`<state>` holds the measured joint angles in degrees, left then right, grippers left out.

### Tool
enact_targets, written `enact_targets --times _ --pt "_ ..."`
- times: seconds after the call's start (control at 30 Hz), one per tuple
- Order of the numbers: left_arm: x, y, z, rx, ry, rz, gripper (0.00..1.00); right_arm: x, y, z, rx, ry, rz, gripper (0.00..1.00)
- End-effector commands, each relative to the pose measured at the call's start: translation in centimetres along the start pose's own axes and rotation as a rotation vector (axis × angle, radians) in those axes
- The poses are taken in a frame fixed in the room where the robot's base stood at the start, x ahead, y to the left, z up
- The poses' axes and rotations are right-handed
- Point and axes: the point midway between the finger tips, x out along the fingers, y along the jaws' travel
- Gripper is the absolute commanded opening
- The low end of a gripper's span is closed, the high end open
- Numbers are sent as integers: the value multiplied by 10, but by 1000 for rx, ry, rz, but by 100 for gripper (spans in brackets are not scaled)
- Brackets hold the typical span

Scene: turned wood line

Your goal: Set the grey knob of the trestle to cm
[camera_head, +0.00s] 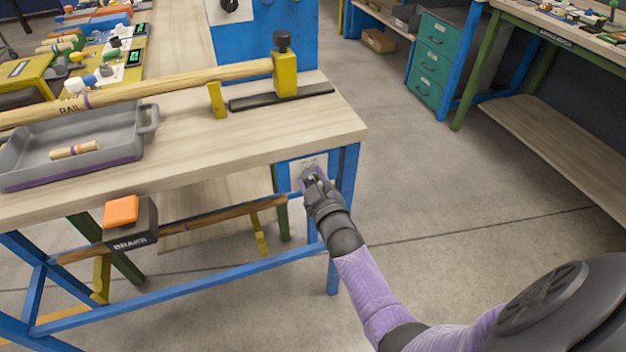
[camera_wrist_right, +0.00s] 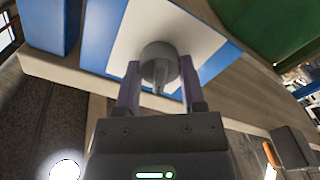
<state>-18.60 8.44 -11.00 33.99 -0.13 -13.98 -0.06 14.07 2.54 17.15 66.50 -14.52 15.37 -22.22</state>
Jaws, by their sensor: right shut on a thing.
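The grey knob (camera_wrist_right: 160,58) is a round dial with a raised pointer ridge, on a white plate (camera_wrist_right: 205,45) fixed to a blue panel. In the head view the white plate (camera_head: 297,164) is at the right end of the bench, below its top, and my gripper mostly hides the knob. My right gripper (camera_head: 312,178) is at the plate. In the right wrist view its two fingers (camera_wrist_right: 160,78) stand on either side of the knob, shut on it. The pointer's setting and any scale marks cannot be read. My left gripper is not in view.
Above the plate is the wooden bench top (camera_head: 330,130), with a grey tray (camera_head: 120,125) and a long turned rail (camera_head: 180,82) on it. A black box with an orange pad (camera_head: 122,210) hangs on the bench front. The floor to the right is clear.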

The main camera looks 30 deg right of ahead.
Motion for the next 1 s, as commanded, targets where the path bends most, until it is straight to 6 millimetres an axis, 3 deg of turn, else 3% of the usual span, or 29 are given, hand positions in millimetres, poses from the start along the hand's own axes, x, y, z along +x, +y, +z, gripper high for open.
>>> enact_targets --times 0.23,0.27,0.4,0.77,1.0 --pt "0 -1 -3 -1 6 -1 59 0 -1 1 -2 -2 -2 0" --pt "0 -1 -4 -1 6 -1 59 0 -1 1 -2 -2 -2 56" --pt "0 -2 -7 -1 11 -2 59 0 0 0 -1 -1 -1 85" --pt "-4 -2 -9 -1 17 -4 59 -6 0 -1 0 -1 -1 87" --pt "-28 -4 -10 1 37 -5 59 -59 2 -3 2 -3 -2 87"
